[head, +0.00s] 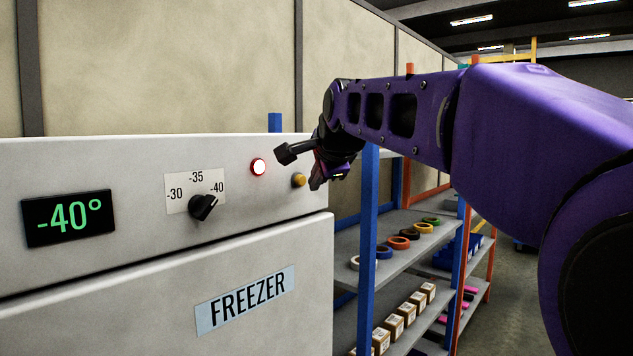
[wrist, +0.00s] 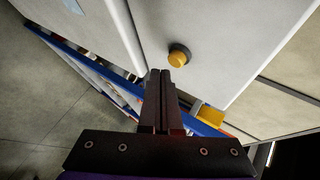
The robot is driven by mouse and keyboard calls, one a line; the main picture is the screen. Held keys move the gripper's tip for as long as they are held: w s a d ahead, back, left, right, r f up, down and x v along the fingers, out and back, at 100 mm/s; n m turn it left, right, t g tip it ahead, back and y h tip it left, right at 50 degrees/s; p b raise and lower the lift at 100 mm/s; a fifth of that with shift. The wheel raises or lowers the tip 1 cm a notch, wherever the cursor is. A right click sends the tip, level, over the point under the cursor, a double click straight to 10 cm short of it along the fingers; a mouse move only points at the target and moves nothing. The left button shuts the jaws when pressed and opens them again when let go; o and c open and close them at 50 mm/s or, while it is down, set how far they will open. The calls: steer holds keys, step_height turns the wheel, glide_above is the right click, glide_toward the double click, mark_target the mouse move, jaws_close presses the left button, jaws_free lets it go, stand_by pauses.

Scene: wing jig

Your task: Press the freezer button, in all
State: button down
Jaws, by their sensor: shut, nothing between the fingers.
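The freezer (head: 110,160) is a pale cabinet with a "FREEZER" label (head: 244,300). A round yellow button (head: 299,180) sits at the right end of its panel; it also shows in the wrist view (wrist: 179,57), in a dark collar. Left of it is a round red light (head: 258,167), lit with a white centre. My gripper (head: 316,184) is just right of the yellow button. In the wrist view its shut, empty fingers (wrist: 161,76) point toward the panel, their tips just below the button in the picture. I see no clear contact with the button.
The panel also has a green "-40°" display (head: 68,217) and a black dial (head: 204,207) turned toward -40. Right of the freezer stands a blue-posted shelf (head: 369,240) with tape rolls and small boxes. Open floor (head: 515,300) lies beyond it.

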steer(key=shift+a, duration=0.1)
stand_by(0.3)
steer(key=shift+w+a, duration=0.25)
steer(key=shift+w+a+p, duration=0.3)
steer(key=shift+a+p, duration=0.1)
steer(key=shift+p, duration=0.1)
stand_by(0.7)
stand_by(0.3)
steer(key=shift+s+d+b, duration=0.4)
steer(key=shift+s+d, duration=0.15)
steer(key=shift+d, duration=0.15)
steer(key=s+d+b, duration=0.1)
steer(key=d, duration=0.1)
steer(key=s+d+b, duration=0.1)
steer(key=s+d, duration=0.1)
steer(key=shift+s+r, duration=0.15)
